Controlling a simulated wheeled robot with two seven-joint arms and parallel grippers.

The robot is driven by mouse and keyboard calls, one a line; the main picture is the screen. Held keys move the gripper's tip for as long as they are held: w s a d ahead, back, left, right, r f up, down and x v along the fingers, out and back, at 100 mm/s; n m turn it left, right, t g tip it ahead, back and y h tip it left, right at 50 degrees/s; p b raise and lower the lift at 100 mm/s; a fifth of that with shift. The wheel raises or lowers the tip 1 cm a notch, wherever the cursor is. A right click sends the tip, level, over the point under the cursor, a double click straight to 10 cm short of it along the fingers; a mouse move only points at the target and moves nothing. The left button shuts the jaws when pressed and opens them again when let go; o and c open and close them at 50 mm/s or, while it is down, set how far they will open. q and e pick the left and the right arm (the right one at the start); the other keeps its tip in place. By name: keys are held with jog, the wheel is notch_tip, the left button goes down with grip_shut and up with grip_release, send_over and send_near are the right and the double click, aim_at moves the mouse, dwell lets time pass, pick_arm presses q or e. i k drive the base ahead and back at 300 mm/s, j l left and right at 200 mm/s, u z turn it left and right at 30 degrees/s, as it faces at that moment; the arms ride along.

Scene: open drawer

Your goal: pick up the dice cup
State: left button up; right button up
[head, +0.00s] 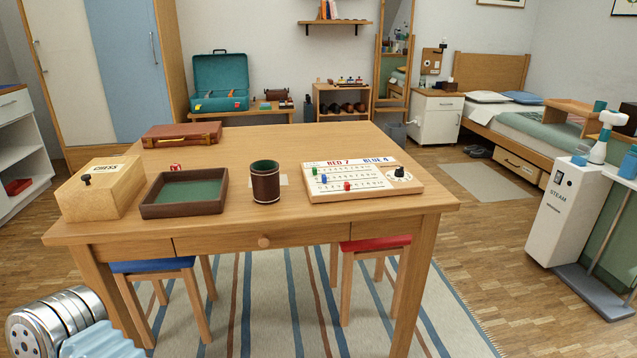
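The dice cup (265,184) is a dark brown cup with a green inside. It stands upright with its mouth up on the wooden table (345,223), near the front edge. It is between the dark tray and the score board. The part of its inside that shows looks empty. Neither of my grippers shows in the head view, and nothing holds the cup.
A dark tray with a green floor (183,208) and a CHESS box (98,194) are left of the cup. The score board (350,190) is right of it. A brown case (182,134) and red die (175,167) lie farther back. Stools (376,243) stand below.

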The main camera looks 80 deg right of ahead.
aim_at(265, 175)
jog(key=k+z, duration=0.1)
jog(key=z, duration=2.4)
